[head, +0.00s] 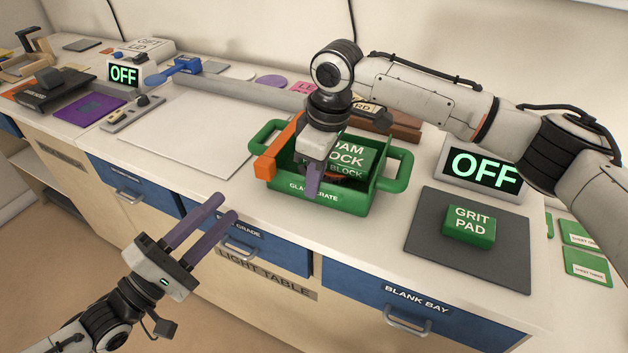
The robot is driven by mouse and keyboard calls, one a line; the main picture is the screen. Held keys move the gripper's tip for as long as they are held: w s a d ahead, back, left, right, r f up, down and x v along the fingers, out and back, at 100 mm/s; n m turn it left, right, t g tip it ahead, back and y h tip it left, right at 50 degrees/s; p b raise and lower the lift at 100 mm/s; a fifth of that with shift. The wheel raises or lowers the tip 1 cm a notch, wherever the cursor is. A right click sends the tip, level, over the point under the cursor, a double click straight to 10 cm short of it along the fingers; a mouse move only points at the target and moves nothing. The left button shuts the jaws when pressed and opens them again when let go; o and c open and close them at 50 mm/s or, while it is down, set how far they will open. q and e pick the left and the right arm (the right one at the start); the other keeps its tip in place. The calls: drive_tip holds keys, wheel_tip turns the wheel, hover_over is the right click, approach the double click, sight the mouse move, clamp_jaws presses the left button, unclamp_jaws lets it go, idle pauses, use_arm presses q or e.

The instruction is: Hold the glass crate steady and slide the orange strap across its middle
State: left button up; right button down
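The green glass crate (278,200) stands near the table's front edge, with a loop handle at its left and right ends. The orange strap (275,155) lies across the crate's left end, running front to back, not over its middle. My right gripper (314,182) points down over the crate, to the right of the strap. One purple finger shows inside the crate's outline; whether the gripper touches the crate or holds anything is unclear. My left gripper (228,208) is open and empty, in front of the drawers, apart from the crate.
A green foam block (352,158) sits in the crate, partly hidden by my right gripper. A green grit pad (470,225) lies on a dark mat (422,240) to the right. An OFF display (484,168) stands behind it. A pale sheet (180,135) leaves flat room to the left.

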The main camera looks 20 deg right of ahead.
sight(251, 148)
use_arm(q)
drive_tip(key=shift+c, duration=0.4)
